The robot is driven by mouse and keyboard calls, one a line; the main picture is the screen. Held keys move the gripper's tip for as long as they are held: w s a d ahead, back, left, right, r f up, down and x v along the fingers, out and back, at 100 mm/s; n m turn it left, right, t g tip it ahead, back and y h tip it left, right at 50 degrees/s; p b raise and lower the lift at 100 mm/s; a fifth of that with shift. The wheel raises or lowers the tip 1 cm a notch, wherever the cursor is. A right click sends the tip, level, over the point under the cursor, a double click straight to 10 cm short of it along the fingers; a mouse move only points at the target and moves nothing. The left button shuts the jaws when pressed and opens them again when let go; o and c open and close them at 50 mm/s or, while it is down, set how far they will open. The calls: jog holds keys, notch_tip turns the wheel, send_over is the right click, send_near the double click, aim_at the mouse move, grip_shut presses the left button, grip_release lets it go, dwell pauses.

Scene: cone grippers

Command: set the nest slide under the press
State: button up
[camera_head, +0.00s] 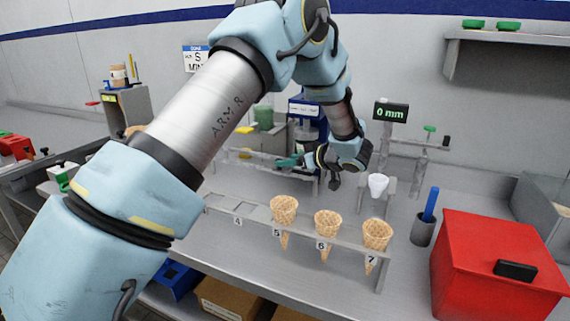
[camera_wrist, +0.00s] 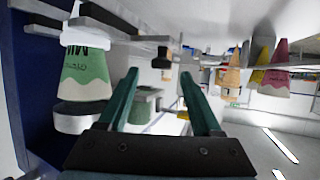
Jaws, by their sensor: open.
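My gripper (camera_head: 284,161) is at the back of the bench, beside the blue machine, with its teal fingers pointing left. In the wrist view the two green fingers (camera_wrist: 163,75) are apart with nothing between them. A white cup-shaped piece (camera_head: 378,185) sits at a grey frame to the right of my gripper, below a display (camera_head: 391,111) reading 0 mm. I cannot tell for sure which part is the nest slide or which is the press. My arm hides part of the bench's left side.
Waffle cones (camera_head: 284,208) stand in a numbered rack (camera_head: 345,241) at the bench front. A red box (camera_head: 497,265) and a grey cup (camera_head: 423,230) with a blue stick stand at right. In the wrist view, a green cone-shaped thing (camera_wrist: 84,76) is close on the left.

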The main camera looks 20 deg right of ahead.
jog(key=b+v, duration=0.1)
jog(key=v, duration=0.6)
jog(key=shift+s+b, duration=0.35)
jog(key=shift+d+r, duration=0.1)
jog(key=shift+d, duration=0.05)
